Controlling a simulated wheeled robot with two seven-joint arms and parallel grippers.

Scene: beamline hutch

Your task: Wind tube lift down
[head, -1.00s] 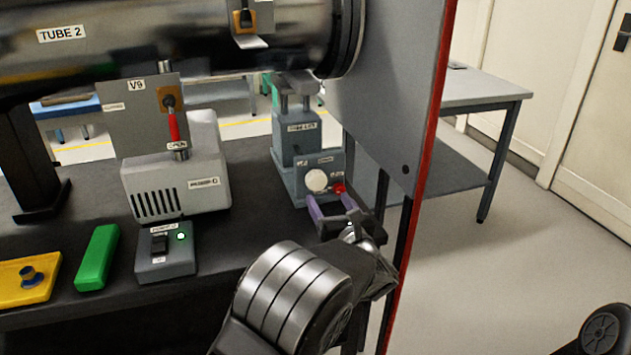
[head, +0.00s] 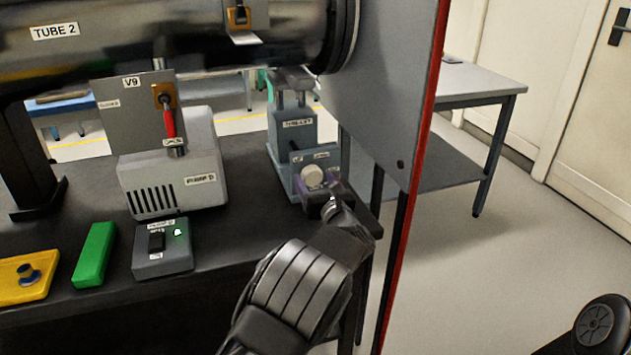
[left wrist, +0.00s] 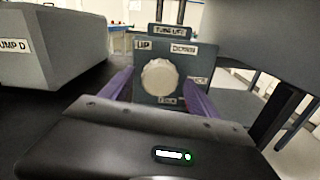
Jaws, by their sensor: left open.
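The tube lift (head: 294,135) is a grey-blue unit with a labelled box on the black bench, under the end of TUBE 2 (head: 150,40). Its round pale knob (head: 312,177) faces me. In the left wrist view the knob (left wrist: 160,77) sits below UP and DOWN labels; smaller labels at the right and below are hard to read. My left gripper (head: 318,192) is open in front of the knob. In the left wrist view its purple fingers (left wrist: 160,92) stand left and right of the knob; contact cannot be told. My right gripper is not in view.
A grey panel with a red edge (head: 412,190) stands close right of the lift and my left arm. Pump D (head: 172,172), its switch box (head: 163,248) with a green light, valve V9's red handle (head: 169,123) and a green block (head: 95,254) are to the left.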

